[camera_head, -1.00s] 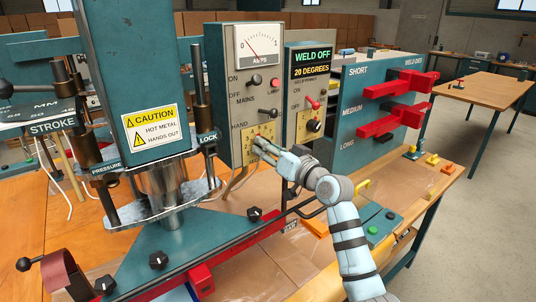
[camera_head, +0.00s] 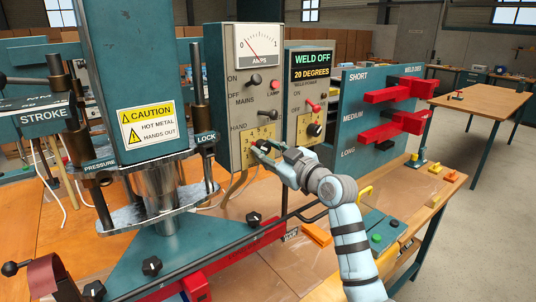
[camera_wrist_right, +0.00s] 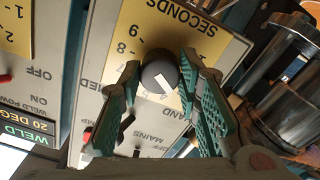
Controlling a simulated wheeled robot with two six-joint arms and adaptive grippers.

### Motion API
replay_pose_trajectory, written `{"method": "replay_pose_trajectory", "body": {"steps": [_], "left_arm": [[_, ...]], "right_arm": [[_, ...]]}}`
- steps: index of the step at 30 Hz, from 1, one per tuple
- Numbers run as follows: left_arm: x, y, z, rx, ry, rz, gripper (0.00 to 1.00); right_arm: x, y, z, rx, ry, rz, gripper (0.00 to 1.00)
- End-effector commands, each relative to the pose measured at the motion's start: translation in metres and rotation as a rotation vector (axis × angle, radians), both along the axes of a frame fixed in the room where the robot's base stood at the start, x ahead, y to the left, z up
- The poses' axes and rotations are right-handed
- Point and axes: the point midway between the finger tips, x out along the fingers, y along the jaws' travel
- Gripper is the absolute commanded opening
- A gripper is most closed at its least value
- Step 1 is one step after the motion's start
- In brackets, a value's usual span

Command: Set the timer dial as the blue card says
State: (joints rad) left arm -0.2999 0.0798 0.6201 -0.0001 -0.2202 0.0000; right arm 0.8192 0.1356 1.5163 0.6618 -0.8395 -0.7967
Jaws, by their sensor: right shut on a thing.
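The timer dial (camera_wrist_right: 160,72) is a round dark knob with a white line, on a yellow scale plate marked SECONDS (camera_wrist_right: 190,25). It is upside down in the right wrist view. The white line slants across the knob; I cannot tell which number it marks. My right gripper (camera_wrist_right: 160,66) has its green-padded fingers on both sides of the dial and is shut on it. In the head view my right gripper (camera_head: 266,150) covers much of the yellow plate (camera_head: 260,132). I see no blue card that I can make out. My left gripper is not in view.
The grey panel carries an ammeter (camera_head: 257,48), a mains switch and a lamp. Beside it a box (camera_head: 310,75) reads WELD OFF and 20 DEGREES. The press (camera_head: 165,180) stands left. Red weld dies (camera_head: 395,95) hang on a rack at right.

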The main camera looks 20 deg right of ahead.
Motion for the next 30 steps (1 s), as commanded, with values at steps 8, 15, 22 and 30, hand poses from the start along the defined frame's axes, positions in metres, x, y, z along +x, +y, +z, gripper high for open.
{"method": "replay_pose_trajectory", "body": {"steps": [8,15,22,30], "left_arm": [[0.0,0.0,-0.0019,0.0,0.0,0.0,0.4],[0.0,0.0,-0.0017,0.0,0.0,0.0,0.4],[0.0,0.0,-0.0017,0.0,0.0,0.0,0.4],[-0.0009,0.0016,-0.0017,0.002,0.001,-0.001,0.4]], "right_arm": [[-0.0001,-0.0001,-0.0001,-0.037,-0.014,0.0,0.03],[0.0,0.0,0.0,-0.038,-0.014,0.0,0.03],[0.0,0.0,0.0,-0.037,-0.013,0.0,0.51],[-0.0007,-0.0003,0.0,-0.036,-0.014,0.0,0.51]]}}
